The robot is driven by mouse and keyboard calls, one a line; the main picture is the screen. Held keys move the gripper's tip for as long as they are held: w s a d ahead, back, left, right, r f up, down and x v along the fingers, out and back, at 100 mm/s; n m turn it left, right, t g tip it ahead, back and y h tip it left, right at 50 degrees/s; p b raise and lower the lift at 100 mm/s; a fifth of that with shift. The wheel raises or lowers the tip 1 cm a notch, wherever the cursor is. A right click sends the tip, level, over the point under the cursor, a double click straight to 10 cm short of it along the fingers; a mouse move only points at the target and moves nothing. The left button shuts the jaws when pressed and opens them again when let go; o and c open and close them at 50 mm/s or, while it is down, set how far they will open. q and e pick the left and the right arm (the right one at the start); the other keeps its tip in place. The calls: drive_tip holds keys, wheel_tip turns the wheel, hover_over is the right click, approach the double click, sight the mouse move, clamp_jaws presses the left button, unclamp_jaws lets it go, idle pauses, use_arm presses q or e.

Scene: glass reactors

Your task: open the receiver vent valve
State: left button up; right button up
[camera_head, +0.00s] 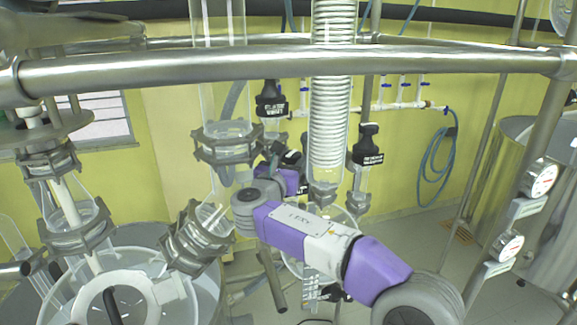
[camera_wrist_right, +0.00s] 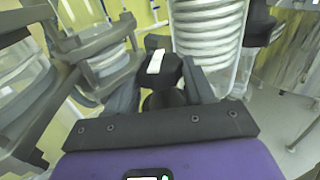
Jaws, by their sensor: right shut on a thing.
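My right arm reaches in from the lower right, and my right gripper (camera_head: 281,164) is at the glassware left of the coil condenser. It is shut on a black valve handle (camera_wrist_right: 163,72) with a white label, between the two dark fingers in the right wrist view. In the head view this handle (camera_head: 291,157) is partly hidden by my gripper and wrist. Its label is too small to read, so I cannot tell its name or whether the valve is open. My left gripper is not in view.
Another black labelled valve (camera_head: 272,100) hangs above, and one (camera_head: 367,150) stands right of the condenser (camera_head: 332,100). A steel rail (camera_head: 290,67) crosses in front. Clamped glass joints (camera_head: 228,145) are close on the left. Steel vessels with gauges (camera_head: 539,180) stand at the right.

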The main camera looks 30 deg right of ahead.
drive_tip(key=n+t+y+b, duration=0.1)
drive_tip(key=y, duration=0.1)
drive_tip(key=n+t+y, duration=0.2)
drive_tip(key=d+n+t+y+b, duration=0.1)
drive_tip(key=shift+s+f+n+y+b, duration=0.1)
drive_tip(key=shift+s+n+y+b, duration=0.2)
drive_tip(key=shift+s+y, duration=0.1)
drive_tip(key=n+y, duration=0.1)
drive_tip(key=n+t+y+b, duration=0.1)
drive_tip(key=y, duration=0.1)
drive_tip(key=n+t+y, duration=0.1)
drive_tip(key=y, duration=0.1)
drive_tip(key=shift+d+n, duration=0.25)
drive_tip(key=shift+n, duration=0.05)
drive_tip(key=n+y, duration=0.2)
drive_tip(key=y, duration=0.2)
drive_tip(key=shift+d, duration=0.15)
drive_tip(key=shift+w+d+n+y+p, duration=0.1)
drive_tip(key=shift+n+y+p, duration=0.2)
drive_tip(key=shift+n+y, duration=1.2)
drive_tip(key=shift+g+y, duration=0.3)
drive_tip(key=shift+y, duration=0.2)
drive_tip(key=o, duration=1)
drive_tip(key=shift+o, duration=0.2)
drive_tip(key=shift+m+h, duration=0.3)
drive_tip(key=shift+h, duration=0.1)
